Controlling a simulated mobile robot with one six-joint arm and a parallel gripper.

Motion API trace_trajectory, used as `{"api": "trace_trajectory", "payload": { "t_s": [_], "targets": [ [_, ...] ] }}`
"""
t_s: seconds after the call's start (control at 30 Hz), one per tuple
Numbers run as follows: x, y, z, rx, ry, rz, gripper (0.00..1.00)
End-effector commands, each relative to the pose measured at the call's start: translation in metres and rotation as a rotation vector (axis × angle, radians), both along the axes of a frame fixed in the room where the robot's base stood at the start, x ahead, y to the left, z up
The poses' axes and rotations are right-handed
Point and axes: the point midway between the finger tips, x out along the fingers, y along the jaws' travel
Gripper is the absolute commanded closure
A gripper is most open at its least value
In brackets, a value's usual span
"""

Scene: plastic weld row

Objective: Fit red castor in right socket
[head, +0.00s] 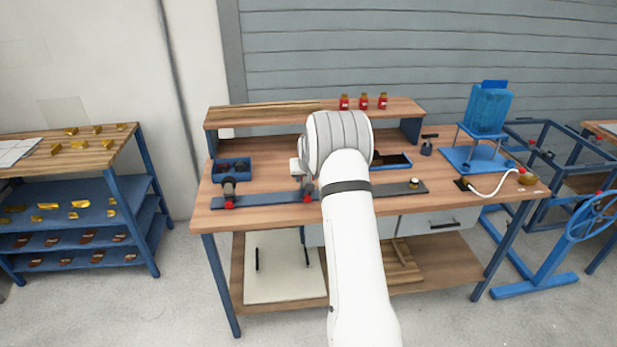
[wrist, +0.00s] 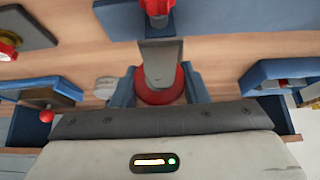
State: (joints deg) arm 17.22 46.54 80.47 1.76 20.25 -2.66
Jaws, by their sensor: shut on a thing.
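In the wrist view my gripper (wrist: 161,92) has its blue fingers closed at the two sides of a round red part, which looks like the red castor (wrist: 160,92). A grey flat bracket (wrist: 159,62) stands over the red part and hides some of it. In the head view my arm hides the gripper and the castor. A long dark rail (head: 385,188) runs along the bench front, with a small round fitting (head: 413,183) near its right end. I cannot tell which part is the right socket.
Red-tipped clamps (head: 229,190) stand at the rail's left and middle. A blue bin (head: 233,170) sits at the back left. Several red jars (head: 363,101) stand on the raised shelf. A blue stand (head: 485,115) and a white cable (head: 492,193) occupy the right side.

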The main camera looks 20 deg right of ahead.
Motion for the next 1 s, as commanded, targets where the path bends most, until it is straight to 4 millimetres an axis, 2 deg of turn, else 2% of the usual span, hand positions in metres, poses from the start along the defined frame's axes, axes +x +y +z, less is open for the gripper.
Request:
{"api": "trace_trajectory", "payload": {
  "t_s": [0.43, 0.47, 0.73, 0.9, 1.0],
  "targets": [
    [0.0004, 0.0002, -0.0012, 0.0, -0.001, 0.0, 0.86],
    [0.0004, 0.0001, -0.0012, 0.0, -0.001, 0.0, 0.57],
    [0.0003, 0.0003, -0.0016, 0.0, -0.001, 0.0, 0.35],
    [0.0002, 0.0004, -0.0017, 0.0, 0.0, 0.0, 0.34],
    [0.0, 0.0004, -0.0024, 0.0, 0.001, 0.0, 0.26]
  ]
}}
